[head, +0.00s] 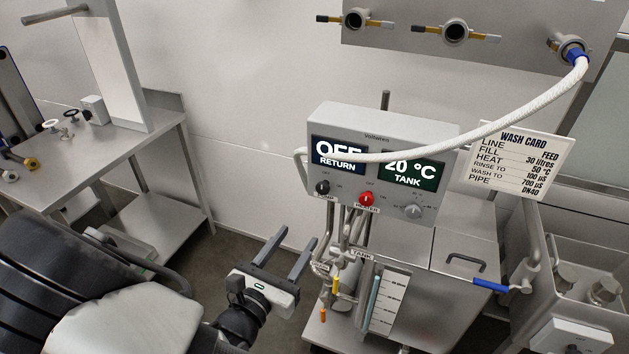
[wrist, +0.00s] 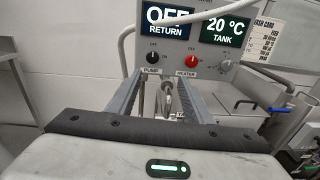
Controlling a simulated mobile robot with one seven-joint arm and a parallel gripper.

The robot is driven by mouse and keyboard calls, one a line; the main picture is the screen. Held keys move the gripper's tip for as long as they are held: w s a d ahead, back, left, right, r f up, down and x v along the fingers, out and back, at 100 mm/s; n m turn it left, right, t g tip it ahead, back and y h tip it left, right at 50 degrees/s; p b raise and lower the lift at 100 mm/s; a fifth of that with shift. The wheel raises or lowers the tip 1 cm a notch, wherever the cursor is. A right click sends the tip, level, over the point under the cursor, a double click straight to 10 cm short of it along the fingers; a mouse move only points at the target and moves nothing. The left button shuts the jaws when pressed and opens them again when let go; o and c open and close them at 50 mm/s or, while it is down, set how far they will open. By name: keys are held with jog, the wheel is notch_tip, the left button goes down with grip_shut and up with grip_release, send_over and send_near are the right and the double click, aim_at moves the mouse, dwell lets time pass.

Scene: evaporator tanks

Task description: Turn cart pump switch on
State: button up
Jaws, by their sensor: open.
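The cart's control box (head: 385,135) faces me with two displays, "OFF RETURN" and "20 °C TANK". The black pump switch (head: 322,187) sits at the box's lower left. It also shows in the wrist view (wrist: 153,58), above the label "PUMP", with "ON" and "OFF" marks around it. The red heater knob (head: 366,199) is to its right. My gripper (head: 287,240) is open and empty, below and left of the box, apart from the switch. In the wrist view its two fingers (wrist: 158,78) point toward the lower edge of the box.
A white hose (head: 500,125) hangs across the box front from a wall manifold. The wash card (head: 520,160) is to the right. Pipes and small valves (head: 337,285) stand below the box. A steel table (head: 100,150) stands at left. Floor between table and cart is clear.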

jog(key=a, duration=0.1)
jog(key=n, duration=0.1)
send_near(322, 189)
jog(key=shift+y, duration=0.4)
jog(key=x, duration=0.8)
jog(key=shift+s+d+r, duration=0.1)
jog(key=shift+d+r, duration=0.05)
jog(key=shift+d, duration=0.05)
jog(key=c, duration=1)
